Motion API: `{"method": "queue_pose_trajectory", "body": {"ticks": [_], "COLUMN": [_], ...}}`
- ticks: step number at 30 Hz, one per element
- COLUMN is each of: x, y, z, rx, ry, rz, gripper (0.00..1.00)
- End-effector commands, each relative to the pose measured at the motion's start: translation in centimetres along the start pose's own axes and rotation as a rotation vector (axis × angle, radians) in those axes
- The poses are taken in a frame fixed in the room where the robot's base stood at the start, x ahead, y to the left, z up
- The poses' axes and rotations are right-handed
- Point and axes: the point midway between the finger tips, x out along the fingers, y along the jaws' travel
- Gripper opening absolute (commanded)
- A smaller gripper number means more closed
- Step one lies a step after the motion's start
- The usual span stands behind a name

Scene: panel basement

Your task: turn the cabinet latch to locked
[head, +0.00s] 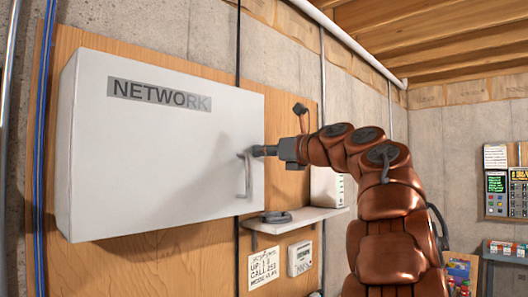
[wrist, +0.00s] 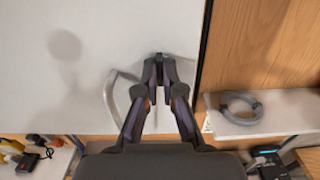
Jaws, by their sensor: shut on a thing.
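The white cabinet (head: 160,170) labelled NETWORK hangs on a wooden board, its door closed. Its pale grey latch (head: 248,180) sits near the right edge of the front, its long part hanging down in the head view. In the wrist view the latch (wrist: 109,95) bends out to the left of my fingers and curves downward. My gripper (head: 257,151) reaches in from the right, at the latch's upper end. In the wrist view my gripper (wrist: 159,68) has its fingertips together on the latch near the door's edge. The fingers hide the gripped part.
Right of the cabinet, a small shelf (head: 295,220) carries a coiled grey cable (head: 270,217) and a white box (head: 327,187). A handwritten note (head: 265,267) and a meter (head: 300,257) are below it. A dark cable runs vertically behind the cabinet.

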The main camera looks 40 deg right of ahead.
Motion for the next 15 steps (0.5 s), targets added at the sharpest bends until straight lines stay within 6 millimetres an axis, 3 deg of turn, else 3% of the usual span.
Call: {"method": "queue_pose_trajectory", "body": {"ticks": [3, 4, 11, 15], "x": [0.02, 0.02, 0.01, 0.01], "y": [0.00, 0.00, -0.01, 0.01], "z": [-0.05, -0.05, -0.02, -0.01], "rx": [0.001, 0.001, 0.001, 0.000], "ry": [0.001, 0.001, 0.000, 0.000], "rz": [0.000, 0.000, 0.000, 0.000], "gripper": [0.00, 0.07, 0.31, 0.31]}}
